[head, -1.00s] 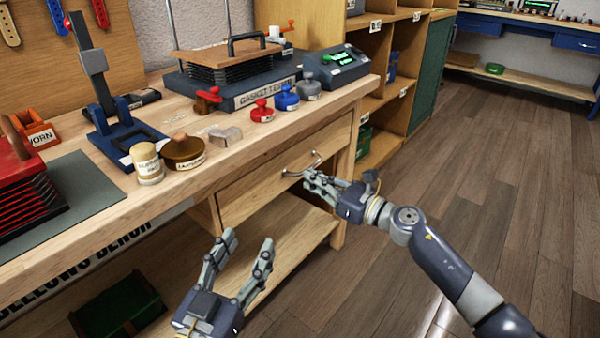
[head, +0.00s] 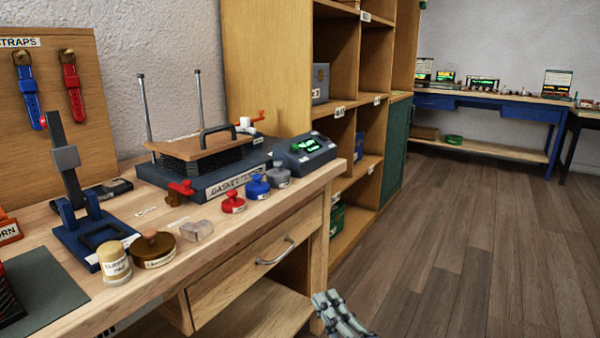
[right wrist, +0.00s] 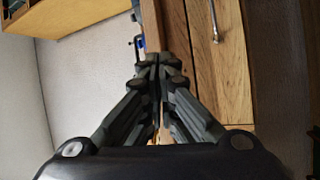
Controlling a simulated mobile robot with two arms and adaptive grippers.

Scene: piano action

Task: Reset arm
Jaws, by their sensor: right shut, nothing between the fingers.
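My right gripper (head: 330,305) shows at the bottom edge of the head view, in front of the bench's right leg. It is apart from the metal drawer handle (head: 275,252), which lies up and to its left. In the right wrist view my right gripper (right wrist: 158,68) has its fingers together with nothing held. The drawer (head: 240,275) looks closed, and its handle also shows in the right wrist view (right wrist: 215,25). My left gripper is out of the head view.
The wooden bench (head: 45,222) carries the gasket tester (head: 225,182), red, blue and grey knobbed pieces, a blue lever press (head: 85,235) and a round brown piece (head: 153,248). A shelf unit (head: 265,60) stands behind. Open floor (head: 470,240) lies to the right.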

